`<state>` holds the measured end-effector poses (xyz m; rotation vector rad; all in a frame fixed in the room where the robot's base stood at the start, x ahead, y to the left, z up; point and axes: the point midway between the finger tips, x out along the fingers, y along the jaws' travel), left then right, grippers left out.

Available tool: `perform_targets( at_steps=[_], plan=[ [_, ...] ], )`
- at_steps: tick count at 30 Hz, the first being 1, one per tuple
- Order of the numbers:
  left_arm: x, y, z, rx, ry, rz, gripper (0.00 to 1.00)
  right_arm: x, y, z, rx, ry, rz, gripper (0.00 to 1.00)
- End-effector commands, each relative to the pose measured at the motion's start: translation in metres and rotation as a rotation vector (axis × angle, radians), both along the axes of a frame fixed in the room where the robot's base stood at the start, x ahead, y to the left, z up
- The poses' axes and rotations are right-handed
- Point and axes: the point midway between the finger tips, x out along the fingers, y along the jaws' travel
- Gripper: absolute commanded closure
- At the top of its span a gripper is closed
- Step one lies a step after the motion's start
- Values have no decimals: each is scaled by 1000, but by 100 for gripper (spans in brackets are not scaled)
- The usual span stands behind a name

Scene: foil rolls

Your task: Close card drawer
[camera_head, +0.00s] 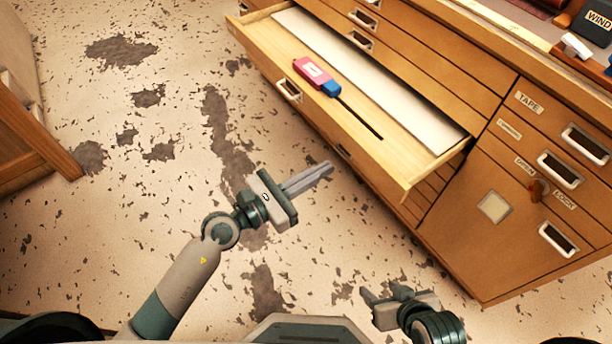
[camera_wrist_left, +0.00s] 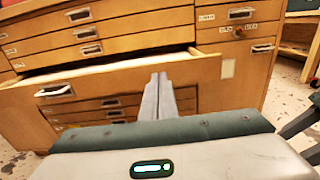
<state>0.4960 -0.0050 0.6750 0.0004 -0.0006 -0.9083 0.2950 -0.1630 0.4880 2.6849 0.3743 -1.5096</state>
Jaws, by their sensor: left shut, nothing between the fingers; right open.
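The wide wooden drawer (camera_head: 283,65) is pulled out from the cabinet in the head view; its front panel (camera_wrist_left: 110,85) also shows in the left wrist view. A pink and blue tool with a thin dark shaft (camera_head: 313,73) and a long white sheet or card (camera_head: 370,78) lie inside it. My left gripper (camera_head: 328,170) is shut and empty, its fingers pointing toward the drawer front, near its right half. In the left wrist view its fingertips (camera_wrist_left: 158,77) overlap the drawer front; I cannot tell whether they touch. My right gripper (camera_head: 372,297) is open and empty, low in the head view, away from the drawer.
Other drawers with metal handles (camera_head: 360,40) look shut. A side section carries a TAPE label (camera_head: 528,102) and a small key-like knob (camera_head: 540,188). Another wooden furniture piece (camera_head: 35,140) stands at left. The stained floor (camera_head: 120,200) between is free.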

Motion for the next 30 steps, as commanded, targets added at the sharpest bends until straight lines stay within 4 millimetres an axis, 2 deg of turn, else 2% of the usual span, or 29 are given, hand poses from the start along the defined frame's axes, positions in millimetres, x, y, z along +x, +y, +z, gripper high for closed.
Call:
perform_targets(
  at_steps=[6, 12, 18, 30],
  plan=[
    [26, -32, 1, -1, 0, 0, 100, -1, -2, 0, -6, 11, -1, 50],
    [42, -54, 0, -1, 0, 0, 100, -1, -2, -1, -7, 13, -1, 50],
    [51, -64, 0, -1, 1, 0, 100, 0, -2, -1, -4, 7, -2, 50],
    [52, -66, 0, 0, 1, 0, 100, 0, -1, -1, -3, 7, -1, 50]
  ],
)
